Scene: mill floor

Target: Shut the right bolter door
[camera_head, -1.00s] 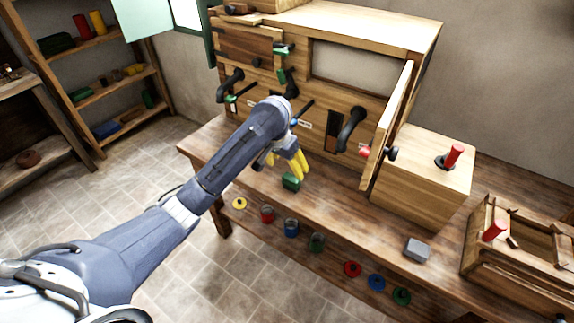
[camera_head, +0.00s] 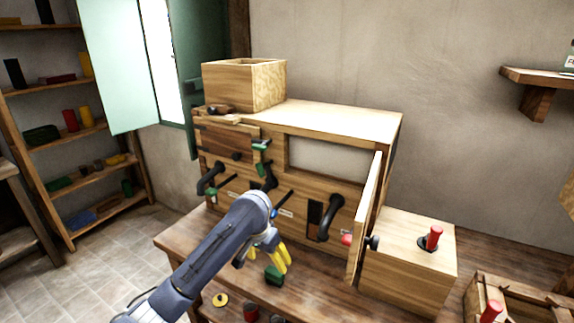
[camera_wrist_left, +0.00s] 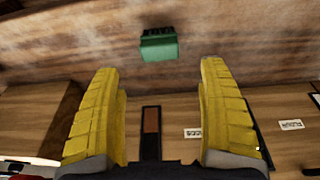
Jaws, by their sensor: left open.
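The right bolter door (camera_head: 367,217) is a wooden panel on the right of the big wooden bolter cabinet (camera_head: 345,120). It stands swung open, jutting out toward me from the cabinet's right edge. A red knob (camera_head: 347,240) and a dark knob (camera_head: 373,242) show on its two faces. My left gripper (camera_head: 275,258) has yellow fingers and is in front of the cabinet, left of the door and apart from it. In the left wrist view its fingers (camera_wrist_left: 160,110) are spread with nothing between them. My right gripper is not in view.
A green block (camera_head: 274,275) lies on the bench just below my left gripper; it also shows in the left wrist view (camera_wrist_left: 159,44). Black curved handles (camera_head: 330,217) stick out of the cabinet front. A wooden box with a red-handled lever (camera_head: 434,238) stands right of the door.

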